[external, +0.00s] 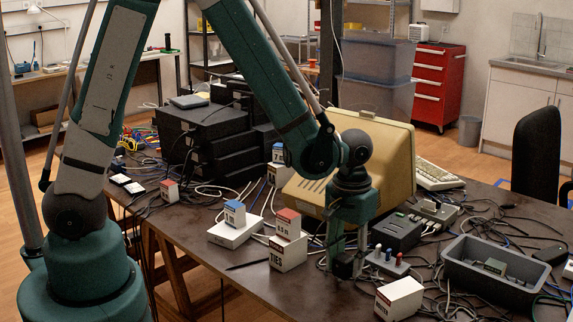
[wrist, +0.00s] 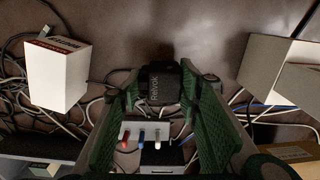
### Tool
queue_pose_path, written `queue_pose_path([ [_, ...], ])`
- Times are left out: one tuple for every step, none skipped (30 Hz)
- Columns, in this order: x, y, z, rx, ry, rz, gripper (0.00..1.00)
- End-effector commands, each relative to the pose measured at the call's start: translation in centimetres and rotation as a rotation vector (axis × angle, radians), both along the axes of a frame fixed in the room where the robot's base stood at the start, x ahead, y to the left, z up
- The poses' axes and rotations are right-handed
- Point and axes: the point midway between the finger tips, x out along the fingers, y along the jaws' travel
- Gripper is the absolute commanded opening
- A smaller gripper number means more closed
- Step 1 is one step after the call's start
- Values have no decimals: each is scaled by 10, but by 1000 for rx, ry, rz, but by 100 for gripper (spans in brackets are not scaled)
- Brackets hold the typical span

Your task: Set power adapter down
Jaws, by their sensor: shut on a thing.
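The power adapter is a small black block with pale lettering (wrist: 162,86), seen between my fingertips in the wrist view. My gripper (wrist: 160,95) is shut on it, with one green ridged finger on each side. In the external view my gripper (external: 345,262) points straight down, low over the dark table (external: 235,285). The adapter (external: 345,267) shows there as a dark shape at the fingertips, close to the tabletop. Whether its underside touches the table I cannot tell.
A white TIES box (external: 288,252) stands left of my gripper, and another white box (external: 399,298) stands to the right and nearer the camera. A grey bin (external: 490,283), loose cables and a beige monitor (external: 385,135) crowd the right and back. The front-left tabletop is mostly clear.

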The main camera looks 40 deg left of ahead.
Motion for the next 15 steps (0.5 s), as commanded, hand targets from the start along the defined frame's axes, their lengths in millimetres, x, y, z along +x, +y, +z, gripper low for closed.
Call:
queue_pose_path([
  [0, 0, -6, 0, 0, 0, 19],
  [0, 0, -9, 0, 0, 0, 19],
  [0, 0, -13, 0, 0, 0, 19],
  [0, 0, -16, 0, 0, 0, 19],
  [0, 0, -19, 0, 0, 0, 19],
  [0, 0, -22, 0, 0, 0, 19],
  [0, 0, -25, 0, 0, 0, 19],
  [0, 0, -27, 0, 0, 0, 19],
  [0, 0, -29, 0, 0, 0, 19],
  [0, 0, -30, 0, 0, 0, 19],
  [0, 0, -31, 0, 0, 0, 19],
  [0, 0, -31, 0, 0, 0, 19],
  [0, 0, -31, 0, 0, 0, 19],
  [0, 0, -31, 0, 0, 0, 19],
  [0, 0, -31, 0, 0, 0, 19],
])
